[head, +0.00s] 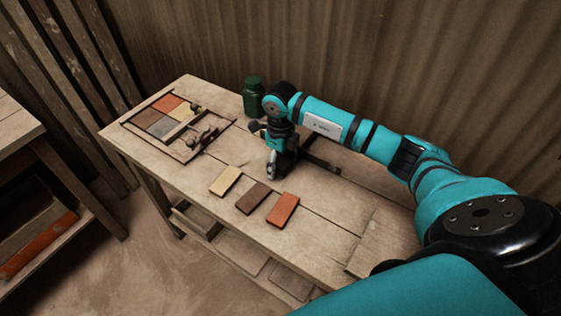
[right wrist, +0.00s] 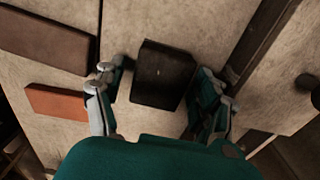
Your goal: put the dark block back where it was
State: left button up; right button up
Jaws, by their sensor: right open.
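A dark block (right wrist: 163,75) lies between the two spread fingers of my right gripper (right wrist: 160,82) in the right wrist view. The fingers are open, one on each side of the block, and I see no clear grip on it. In the head view, my right gripper (head: 275,165) points down at the middle of the table, and the block there is mostly hidden by the gripper and shadow. My left gripper is not in view.
A row of yellow (head: 226,181), brown (head: 252,198) and orange (head: 282,209) tiles lies in front of the gripper. A wooden frame (head: 186,157) with coloured tiles is at left. A green jar (head: 253,97) stands behind.

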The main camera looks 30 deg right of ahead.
aim_at(281, 160)
notch_tip(281, 160, up, 12)
jog(key=b, duration=0.1)
jog(key=shift+r+b, duration=0.15)
jog(key=shift+b, duration=0.25)
